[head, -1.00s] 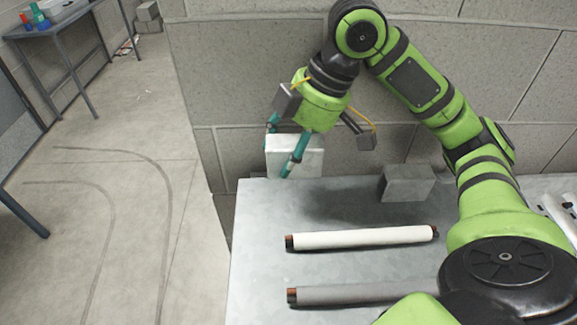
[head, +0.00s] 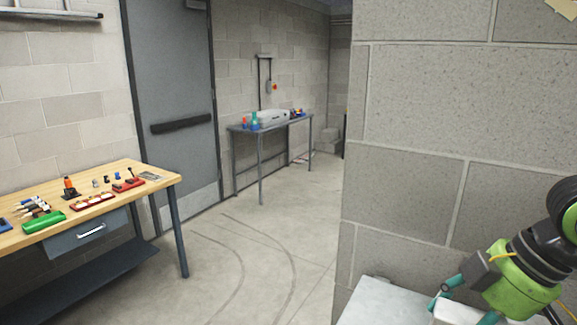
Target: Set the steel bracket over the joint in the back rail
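The head view now looks left, away from most of the work table. Neither the steel bracket nor the back rail can be made out in it. My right gripper (head: 464,308) is at the lower right edge, its teal fingers pointing down on either side of a pale block (head: 455,314). The picture's bottom edge cuts off the block and the near finger, so I cannot tell whether the fingers press on it. My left gripper is out of view.
A corner of the grey table (head: 378,302) shows beside a block wall (head: 420,150). At left stands a wooden workbench (head: 150,205) with small tools. A narrow table (head: 235,128) stands farther back, past a grey door (head: 175,100). The floor (head: 240,260) between is clear.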

